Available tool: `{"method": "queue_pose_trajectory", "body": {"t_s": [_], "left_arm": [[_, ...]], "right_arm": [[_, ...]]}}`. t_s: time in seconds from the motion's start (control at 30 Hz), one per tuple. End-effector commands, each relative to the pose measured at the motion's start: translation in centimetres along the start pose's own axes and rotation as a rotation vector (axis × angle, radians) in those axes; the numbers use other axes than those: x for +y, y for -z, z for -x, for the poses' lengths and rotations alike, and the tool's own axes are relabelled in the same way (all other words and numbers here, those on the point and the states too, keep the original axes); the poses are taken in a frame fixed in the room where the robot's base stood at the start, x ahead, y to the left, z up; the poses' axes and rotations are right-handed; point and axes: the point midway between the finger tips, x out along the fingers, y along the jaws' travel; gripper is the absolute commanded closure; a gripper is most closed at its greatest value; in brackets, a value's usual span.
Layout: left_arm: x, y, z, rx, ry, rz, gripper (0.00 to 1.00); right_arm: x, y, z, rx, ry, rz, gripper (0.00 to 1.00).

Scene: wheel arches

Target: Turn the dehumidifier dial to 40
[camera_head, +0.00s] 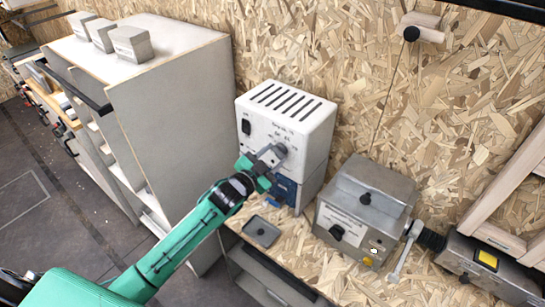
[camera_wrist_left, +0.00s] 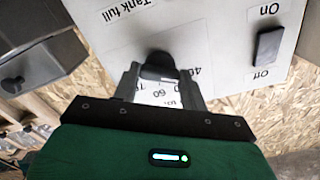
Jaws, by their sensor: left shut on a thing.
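The white dehumidifier (camera_head: 313,133) stands on the wooden bench against the wall, with vent slots on top. Its black dial (camera_wrist_left: 158,62) is on the front face. My left gripper (camera_head: 274,154) reaches it from the front left and is shut on the dial, one finger on either side in the left wrist view (camera_wrist_left: 160,78). Below the dial a white scale (camera_wrist_left: 165,94) shows the number 60, with part of 40 to its right. The fingers cover some of the scale, and I cannot tell which number the dial points to. My right gripper is not in view.
An On/Off switch (camera_wrist_left: 269,45) is beside the dial. A grey metal box (camera_head: 365,205) with a black knob stands right of the dehumidifier. A small dark tray (camera_head: 262,231) lies in front. A tall grey cabinet (camera_head: 170,110) stands to the left.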

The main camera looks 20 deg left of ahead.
Motion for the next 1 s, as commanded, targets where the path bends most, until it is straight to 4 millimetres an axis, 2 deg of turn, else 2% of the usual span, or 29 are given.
{"method": "queue_pose_trajectory", "body": {"t_s": [0.03, 0.07, 0.13, 0.17, 0.43, 0.57, 0.67, 1.0], "left_arm": [[0.2, -0.2, 0.1, -0.004, -0.002, 0.003, 0.79], [0.2, -0.2, 0.1, -0.004, -0.002, 0.003, 0.51], [0.1, -0.2, 0.0, -0.003, -0.002, 0.003, 0.37], [0.1, -0.1, 0.0, -0.003, -0.002, 0.002, 0.35], [0.1, -0.1, 0.1, -0.001, -0.001, 0.001, 0.35], [0.1, -0.3, 0.8, -0.002, -0.001, 0.0, 0.35], [0.2, -0.4, 2.2, -0.002, -0.001, 0.0, 0.35], [0.3, -0.4, 8.9, -0.003, -0.003, 0.0, 0.35]], "right_arm": [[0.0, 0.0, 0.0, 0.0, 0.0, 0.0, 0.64], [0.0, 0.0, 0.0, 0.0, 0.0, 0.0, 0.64], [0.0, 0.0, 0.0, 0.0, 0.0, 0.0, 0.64], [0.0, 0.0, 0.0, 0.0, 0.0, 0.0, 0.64], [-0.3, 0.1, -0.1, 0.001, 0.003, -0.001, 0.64], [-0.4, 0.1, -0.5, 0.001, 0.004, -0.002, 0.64], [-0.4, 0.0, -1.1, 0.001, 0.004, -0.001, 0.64], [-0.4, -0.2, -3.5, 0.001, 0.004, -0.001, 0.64]]}}
